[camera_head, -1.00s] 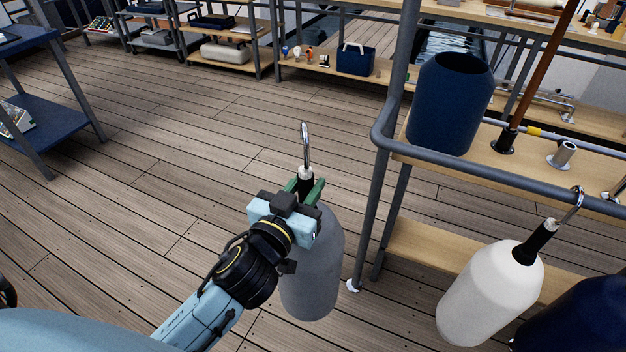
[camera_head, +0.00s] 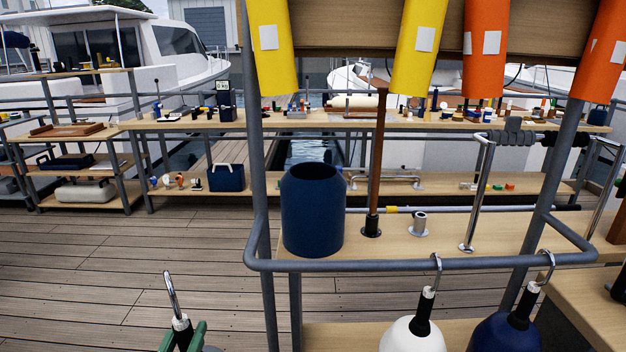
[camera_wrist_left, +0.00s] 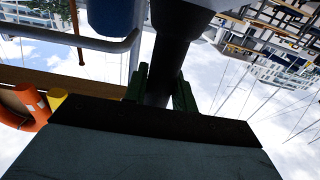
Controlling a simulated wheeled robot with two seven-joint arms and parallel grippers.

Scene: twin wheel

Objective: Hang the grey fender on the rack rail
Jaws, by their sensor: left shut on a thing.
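My left gripper (camera_head: 184,338) is at the bottom edge of the head view, its green fingers shut around the black neck of the grey fender (camera_head: 181,322). The fender's hook stands upright above the fingers; its grey body is almost wholly below the frame. In the left wrist view the green fingers (camera_wrist_left: 160,88) close on the dark neck (camera_wrist_left: 165,60). The rack rail (camera_head: 400,264) is a grey tube to the right of and above the gripper, apart from the hook. A white fender (camera_head: 412,338) and a navy fender (camera_head: 505,333) hang from it by hooks. My right gripper is not in view.
A dark blue bin (camera_head: 313,212) stands on the rack shelf behind the rail's left end. Yellow and orange cylinders (camera_head: 420,45) hang above. A brown pole (camera_head: 377,160) rises from the shelf. The rail left of the white fender is bare. Deck floor (camera_head: 100,270) lies open at left.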

